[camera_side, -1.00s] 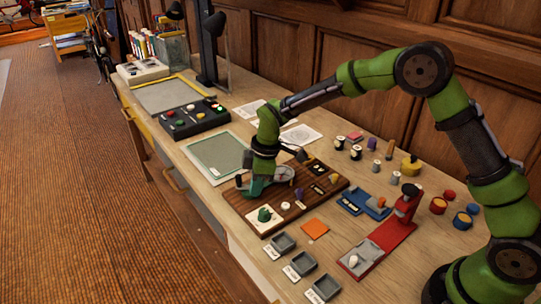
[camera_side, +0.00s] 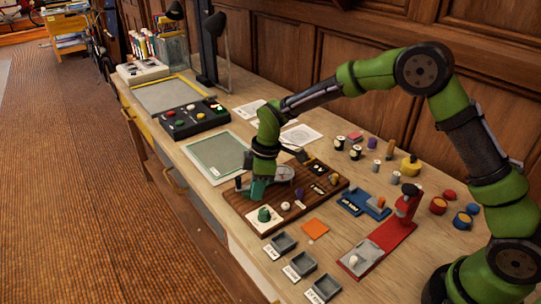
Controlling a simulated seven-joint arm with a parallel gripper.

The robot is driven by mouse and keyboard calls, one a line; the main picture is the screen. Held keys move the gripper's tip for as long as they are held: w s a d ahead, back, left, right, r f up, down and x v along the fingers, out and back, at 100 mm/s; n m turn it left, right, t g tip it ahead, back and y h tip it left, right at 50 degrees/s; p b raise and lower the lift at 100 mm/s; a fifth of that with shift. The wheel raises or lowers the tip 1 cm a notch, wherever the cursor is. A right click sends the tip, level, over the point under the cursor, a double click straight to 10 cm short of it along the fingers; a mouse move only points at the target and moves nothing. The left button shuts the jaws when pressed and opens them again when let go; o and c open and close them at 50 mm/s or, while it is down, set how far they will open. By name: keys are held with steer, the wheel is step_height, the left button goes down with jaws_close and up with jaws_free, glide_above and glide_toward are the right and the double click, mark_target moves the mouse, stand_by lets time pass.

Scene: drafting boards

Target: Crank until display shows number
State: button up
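My gripper (camera_side: 258,189) points down at the far left part of a brown wooden board (camera_side: 268,216). Its fingers are small and partly hidden, so I cannot tell whether they are open or shut, or whether they touch a crank. A small dark upright piece (camera_side: 238,183) stands just left of the gripper. A grey round part (camera_side: 284,173) lies just right of it, partly behind the wrist. Small black panels with light markings (camera_side: 318,189) sit on the board's right half; any number is too small to read. A green knob on a white plate (camera_side: 264,215) is at the board's front corner.
Grey trays (camera_side: 285,243) line the front edge. A red stand (camera_side: 385,240), a blue block (camera_side: 362,203) and an orange square (camera_side: 315,229) lie to the right. A green drafting mat (camera_side: 217,157) and black button box (camera_side: 193,118) are to the left.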

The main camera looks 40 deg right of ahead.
steer(key=shift+o, duration=0.7)
steer(key=shift+w+d+r, duration=0.15)
steer(key=shift+w+r, duration=0.1)
steer(key=shift+r, duration=0.3)
steer(key=shift+w+d+r, duration=0.15)
steer(key=shift+w+r, duration=0.05)
steer(key=shift+r, duration=0.3)
steer(key=shift+s+a+r, duration=0.15)
steer(key=shift+r, duration=1.15)
steer(key=shift+s+a+r, duration=0.1)
steer(key=shift+r, duration=1.15)
steer(key=s+d+r+m+t, duration=0.2)
steer(key=s+d+r+m, duration=0.2)
steer(key=s, duration=0.4)
steer(key=s+d+r+m+t, duration=0.2)
steer(key=s+r+m, duration=0.3)
steer(key=s, duration=0.4)
steer(key=s+d+r+m+t, duration=0.2)
steer(key=s+d+r+m, duration=0.2)
steer(key=s+m, duration=0.3)
steer(key=shift+s+d+r, duration=0.2)
steer(key=shift+s+d, duration=0.6)
steer(key=shift+s, duration=0.25)
